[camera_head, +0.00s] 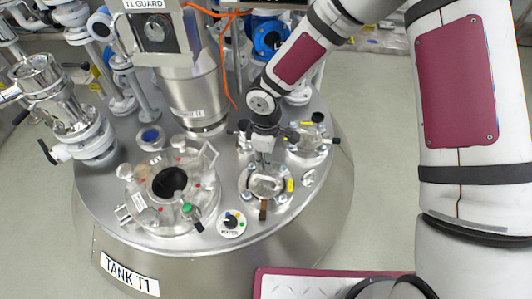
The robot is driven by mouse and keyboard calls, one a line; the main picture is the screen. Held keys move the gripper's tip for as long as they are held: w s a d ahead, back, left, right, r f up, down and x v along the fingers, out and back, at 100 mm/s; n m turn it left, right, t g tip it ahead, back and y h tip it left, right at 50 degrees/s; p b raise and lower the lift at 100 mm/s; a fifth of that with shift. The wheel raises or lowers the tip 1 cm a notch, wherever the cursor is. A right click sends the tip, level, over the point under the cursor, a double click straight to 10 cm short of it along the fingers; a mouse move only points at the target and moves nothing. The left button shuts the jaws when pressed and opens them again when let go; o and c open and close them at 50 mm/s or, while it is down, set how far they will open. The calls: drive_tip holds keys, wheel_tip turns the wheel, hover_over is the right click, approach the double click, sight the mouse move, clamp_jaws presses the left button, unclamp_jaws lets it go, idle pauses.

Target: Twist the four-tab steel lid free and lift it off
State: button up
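A round steel lid (267,186) with small tabs or clamps around its rim sits on a port at the front right of the tank top. It lies flat and looks seated. A brown handle-like piece (263,209) sticks out from its front edge. My gripper (262,160) points down from above, right over the lid's middle and rear. Its fingertips are small and merge with the lid's centre, so I cannot tell whether they touch or grip it. The gripper hides part of the lid's far side.
A larger flanged manway (143,214) with a dark round opening stands to the left. A small round dial plate (232,223) lies between them. A second clamped port (308,150) is close behind right. A steel column (193,95) labelled T1 GUARD rises behind.

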sight(266, 176)
wheel_tip(266, 176, down, 10)
drive_tip(key=b, duration=0.3)
drive_tip(key=shift+r, duration=0.1)
clamp_jaws()
drive_tip(key=m+b, duration=0.2)
drive_tip(key=shift+m, duration=0.3)
drive_tip(key=shift+m+b, duration=0.65)
drive_tip(key=shift+m, duration=0.55)
wheel_tip(266, 176, up, 8)
drive_tip(key=p, duration=0.6)
drive_tip(key=shift+f, duration=0.2)
